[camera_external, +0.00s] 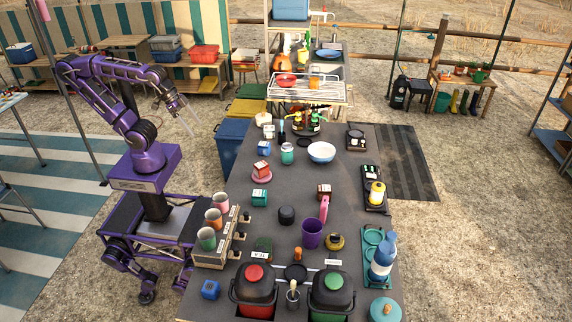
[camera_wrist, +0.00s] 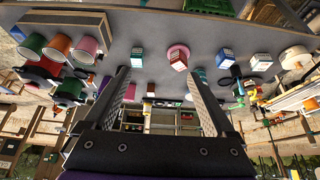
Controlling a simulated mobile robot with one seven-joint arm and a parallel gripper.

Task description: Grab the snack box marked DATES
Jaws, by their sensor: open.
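Several small snack boxes stand on the dark counter, and their print is too small to read, so I cannot tell which is marked DATES. In the external view they are a blue box (camera_external: 264,149), a red box (camera_external: 261,168) on a pink plate (camera_external: 262,179), a teal box (camera_external: 259,197), a brown-red box (camera_external: 324,190) and a blue box (camera_external: 210,290) at the near left corner. The wrist view shows the teal box (camera_wrist: 137,56), red box (camera_wrist: 178,62) and blue box (camera_wrist: 224,59). My gripper (camera_external: 184,105) is open and empty, raised left of the counter; its fingers also show in the wrist view (camera_wrist: 158,80).
Three cups (camera_external: 213,220) on a rack line the counter's left edge. A white bowl (camera_external: 321,152), a teal cup (camera_external: 287,154), a dark round item (camera_external: 287,215) and a purple cup (camera_external: 312,234) stand near the boxes. Two lidded pots (camera_external: 254,290) stand in front. Bins (camera_external: 232,140) stand beyond my gripper.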

